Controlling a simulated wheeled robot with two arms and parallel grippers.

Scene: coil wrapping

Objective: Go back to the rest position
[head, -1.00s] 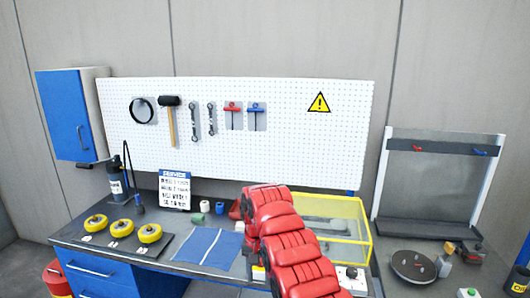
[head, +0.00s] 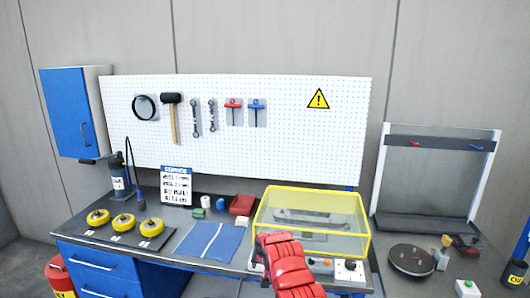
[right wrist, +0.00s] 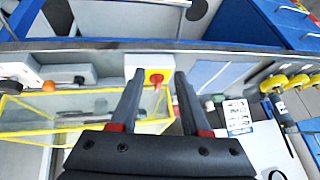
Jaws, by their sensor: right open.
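My right arm (head: 287,268) is red and comes up from the bottom edge in the head view, in front of the yellow-framed clear box. Its gripper is hidden there behind the arm. In the right wrist view my right gripper (right wrist: 160,74) shows two dark fingers spread apart with nothing between them. A red button on a yellow plate (right wrist: 156,78) shows beyond the fingers, apart from them as far as I can tell. My left gripper is not in view.
The yellow-framed box (head: 350,243) stands on the bench near my right arm. A blue mat (head: 212,242), yellow rolls (head: 122,223) and a red bin (head: 242,205) lie to its left. A round dark plate (head: 411,259) is on the right-hand table. The pegboard (head: 300,145) is behind.

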